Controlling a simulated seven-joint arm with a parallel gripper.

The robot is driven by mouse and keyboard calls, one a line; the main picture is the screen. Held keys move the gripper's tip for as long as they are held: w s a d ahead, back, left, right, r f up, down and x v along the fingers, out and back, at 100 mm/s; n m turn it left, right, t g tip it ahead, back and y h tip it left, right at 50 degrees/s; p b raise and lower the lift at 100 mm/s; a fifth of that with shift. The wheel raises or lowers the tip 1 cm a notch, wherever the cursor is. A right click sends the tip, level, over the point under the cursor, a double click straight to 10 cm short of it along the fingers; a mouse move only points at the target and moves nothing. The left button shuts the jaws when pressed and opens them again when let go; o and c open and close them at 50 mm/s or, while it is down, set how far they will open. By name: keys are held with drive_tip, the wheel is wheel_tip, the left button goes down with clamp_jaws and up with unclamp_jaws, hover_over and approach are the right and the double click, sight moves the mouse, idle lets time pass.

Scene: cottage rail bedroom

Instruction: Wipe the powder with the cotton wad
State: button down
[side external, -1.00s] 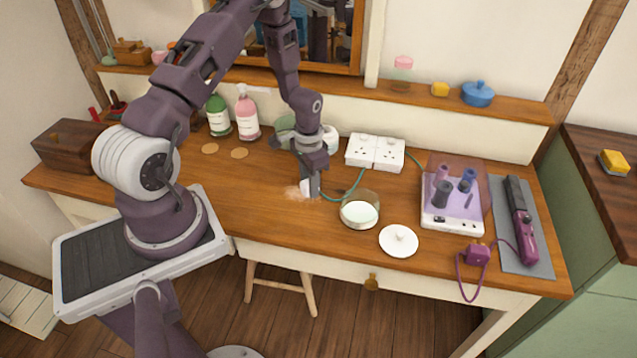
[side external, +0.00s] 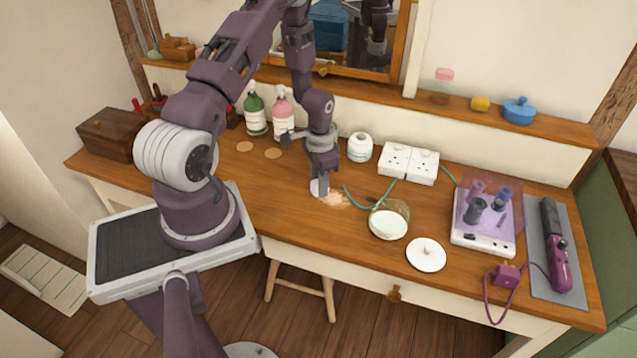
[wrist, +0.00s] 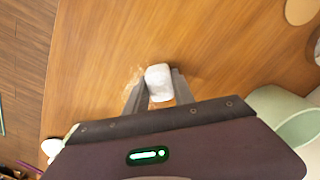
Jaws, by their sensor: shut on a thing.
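My gripper (side external: 322,181) is shut on the white cotton wad (side external: 317,188), low at the wooden tabletop. In the wrist view, the wad (wrist: 158,82) sticks out between the two grey fingers. The pale powder (side external: 336,200) is a thin, smeared patch on the wood just right of the wad in the side view. In the wrist view, faint traces of powder (wrist: 133,75) show around the wad and fingers. Whether the wad touches the wood is hard to tell, and the gripper may hide some powder.
A glass jar (side external: 388,222) with white contents and a white lid (side external: 427,255) stand right of the powder. A green cord (side external: 352,201) runs close by from the white sockets (side external: 408,162). Bottles (side external: 283,115) stand behind; front-left tabletop is clear.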

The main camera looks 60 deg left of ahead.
sight(350, 206)
drive_tip(key=shift+w+d, duration=3)
drive_tip(key=shift+d, duration=0.05)
drive_tip(key=shift+s+d+f, duration=0.1)
drive_tip(key=shift+d, duration=0.45)
drive_tip(key=shift+s+d, duration=0.25)
drive_tip(key=shift+s+a, duration=0.3)
drive_tip(key=shift+a, duration=0.15)
drive_tip(key=shift+s+a, duration=3.45)
drive_tip(key=shift+w+d, duration=0.8)
drive_tip(key=shift+d, duration=0.05)
drive_tip(key=shift+w+d, duration=1.05)
drive_tip(key=shift+w, duration=0.05)
drive_tip(key=shift+w+d, duration=0.25)
drive_tip(key=shift+d, duration=0.05)
drive_tip(key=shift+w+d, duration=0.5)
drive_tip(key=shift+w, duration=0.05)
drive_tip(key=shift+w+d, duration=0.25)
drive_tip(key=shift+d, duration=0.05)
drive_tip(key=shift+w+d, duration=0.8)
drive_tip(key=shift+w+r, duration=0.1)
drive_tip(key=shift+r, duration=0.2)
wheel_tip(350, 206, up, 8)
